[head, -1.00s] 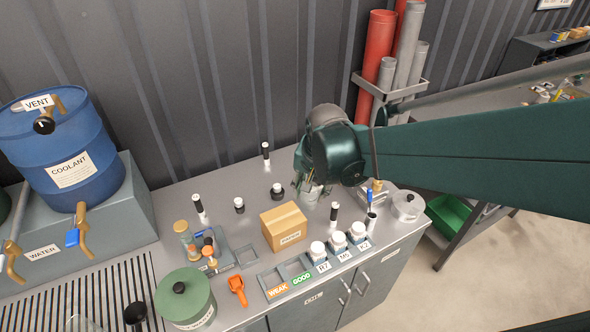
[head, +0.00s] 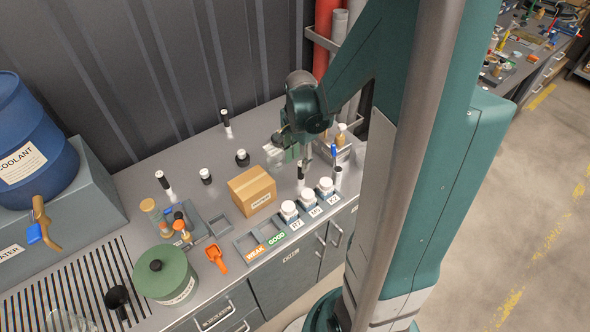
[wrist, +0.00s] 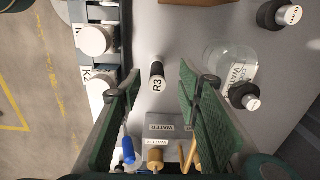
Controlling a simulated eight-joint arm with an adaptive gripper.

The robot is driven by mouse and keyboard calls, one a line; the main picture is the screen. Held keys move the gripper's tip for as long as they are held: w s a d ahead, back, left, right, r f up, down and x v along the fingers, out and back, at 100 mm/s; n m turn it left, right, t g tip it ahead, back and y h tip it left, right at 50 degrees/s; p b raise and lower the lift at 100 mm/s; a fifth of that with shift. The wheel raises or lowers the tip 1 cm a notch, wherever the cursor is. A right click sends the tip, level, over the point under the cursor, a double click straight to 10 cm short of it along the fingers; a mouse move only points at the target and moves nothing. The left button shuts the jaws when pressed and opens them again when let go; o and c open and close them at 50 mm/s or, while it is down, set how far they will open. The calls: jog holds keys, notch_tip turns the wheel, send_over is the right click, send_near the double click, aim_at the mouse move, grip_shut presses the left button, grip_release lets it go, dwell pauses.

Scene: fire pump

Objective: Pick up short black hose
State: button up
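Several upright black cylinders with pale ends stand on the grey bench; I cannot tell for sure which is the short black hose. Two squat ones, a left one (head: 206,176) and a right one (head: 242,158), stand behind the cardboard box. Slimmer, taller ones stand at the left (head: 163,181), at the back (head: 226,120) and below my gripper (head: 301,172). In the wrist view, a black cylinder marked R3 (wrist: 156,78) shows between the fingers of my gripper (wrist: 160,88), apart from both. My gripper is open and empty, above the bench.
The cardboard box (head: 252,190) stands left of my gripper. White-lidded jars (head: 289,210) sit in a front rack. A clear container (wrist: 231,62) and squat black cylinders (wrist: 244,96) are beside the right finger in the wrist view. Free bench lies behind the box.

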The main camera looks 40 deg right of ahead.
aim_at(301, 176)
jog(key=shift+s+d+f+m, duration=0.15)
jog(key=shift+d+f+m, duration=0.3)
jog(key=shift+f, duration=0.3)
jog(key=shift+f, duration=0.15)
jog(key=shift+f, duration=1.15)
jog(key=shift+f, duration=0.15)
jog(key=shift+f+b, duration=0.35)
jog(key=shift+f, duration=2.1)
jog(key=shift+c, duration=0.3)
jog(key=c, duration=1)
